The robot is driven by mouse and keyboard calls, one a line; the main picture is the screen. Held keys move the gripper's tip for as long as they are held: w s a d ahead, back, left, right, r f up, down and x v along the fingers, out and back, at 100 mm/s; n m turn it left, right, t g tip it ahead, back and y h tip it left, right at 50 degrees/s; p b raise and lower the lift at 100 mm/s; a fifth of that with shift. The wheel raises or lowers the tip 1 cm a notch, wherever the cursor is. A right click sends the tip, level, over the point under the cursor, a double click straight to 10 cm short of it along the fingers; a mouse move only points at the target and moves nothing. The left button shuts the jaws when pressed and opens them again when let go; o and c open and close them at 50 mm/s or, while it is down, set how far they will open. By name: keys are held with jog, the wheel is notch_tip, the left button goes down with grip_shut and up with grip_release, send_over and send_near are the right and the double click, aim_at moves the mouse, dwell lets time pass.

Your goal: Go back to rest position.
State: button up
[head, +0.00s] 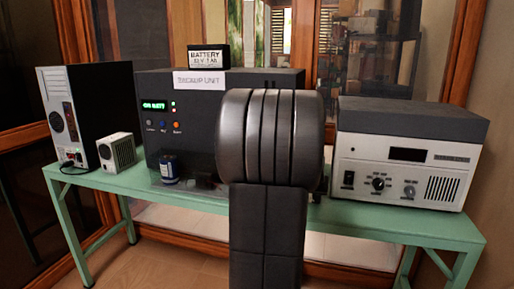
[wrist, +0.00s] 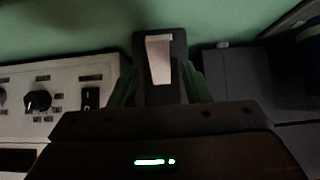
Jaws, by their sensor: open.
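My gripper shows in the wrist view (wrist: 160,88), its two green fingers spread apart on either side of a dark block (wrist: 140,45) with a pale rectangular face. I cannot tell whether the fingers touch the block. In the head view my arm rises in the middle and hides my gripper and that block. The dark gripper body with a small green light fills the bottom of the wrist view.
Devices flank the gripper closely.

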jog(key=shift+r+g+p, duration=0.4)
jog(key=shift+r+p, duration=0.05)
jog(key=shift+p, duration=1.5)
jog(key=shift+f+p, duration=0.1)
jog(key=shift+p, duration=0.5)
